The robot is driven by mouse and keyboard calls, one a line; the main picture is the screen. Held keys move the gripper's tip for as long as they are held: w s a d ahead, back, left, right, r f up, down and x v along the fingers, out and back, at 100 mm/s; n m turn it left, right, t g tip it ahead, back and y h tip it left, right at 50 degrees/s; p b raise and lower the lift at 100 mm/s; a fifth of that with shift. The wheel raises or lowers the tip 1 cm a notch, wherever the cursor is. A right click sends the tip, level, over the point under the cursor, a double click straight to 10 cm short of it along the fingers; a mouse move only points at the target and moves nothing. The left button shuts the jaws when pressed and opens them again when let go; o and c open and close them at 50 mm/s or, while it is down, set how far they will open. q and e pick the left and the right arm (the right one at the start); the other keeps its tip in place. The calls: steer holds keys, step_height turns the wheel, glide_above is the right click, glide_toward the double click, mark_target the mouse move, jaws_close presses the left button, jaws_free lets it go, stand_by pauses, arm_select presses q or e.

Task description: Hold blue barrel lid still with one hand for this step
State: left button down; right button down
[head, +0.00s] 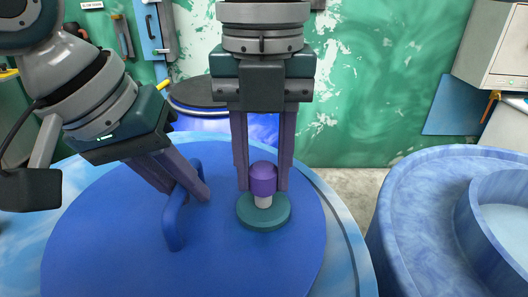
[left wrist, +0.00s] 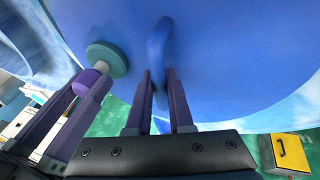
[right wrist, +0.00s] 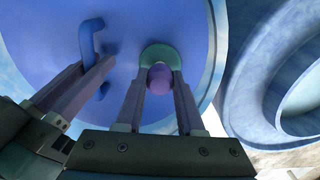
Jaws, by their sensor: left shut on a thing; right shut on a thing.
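The blue barrel lid (head: 110,235) is a wide round disc lying flat on the barrel. Its curved blue handle (head: 173,222) stands up from it, left of centre. My left gripper (head: 187,195) is shut on this handle; the handle also shows between its fingers in the left wrist view (left wrist: 159,50). My right gripper (head: 263,180) points down and is shut on a purple knob (head: 263,178) with a pale stem and a round green base (head: 264,211). The base rests on the lid, right of the handle. The purple knob also shows in the right wrist view (right wrist: 160,80).
A large blue marbled tub (head: 420,200) stands close at the right. Behind the lid is another dark-topped blue drum (head: 198,95). A green stained wall (head: 370,80) closes the back, with a grey cabinet (head: 498,45) at upper right.

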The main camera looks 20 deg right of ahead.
mark_target(260, 256)
steer(key=shift+s+a, duration=0.2)
steer(key=shift+s, duration=0.35)
steer(key=shift+s+a, duration=0.15)
steer(key=shift+s, duration=0.35)
arm_select(q)
steer(key=shift+w+r, duration=0.1)
arm_select(e)
steer(key=shift+s+a+f, duration=0.1)
steer(key=shift+s+a, duration=0.2)
steer(key=shift+s, duration=0.6)
steer(key=shift+s+a, duration=0.3)
steer(key=shift+s, duration=0.55)
steer(key=shift+r, duration=2.55)
steer(key=shift+f, duration=0.1)
steer(key=shift+a+f, duration=0.1)
steer(key=shift+f, duration=1.25)
steer(key=shift+f, duration=1)
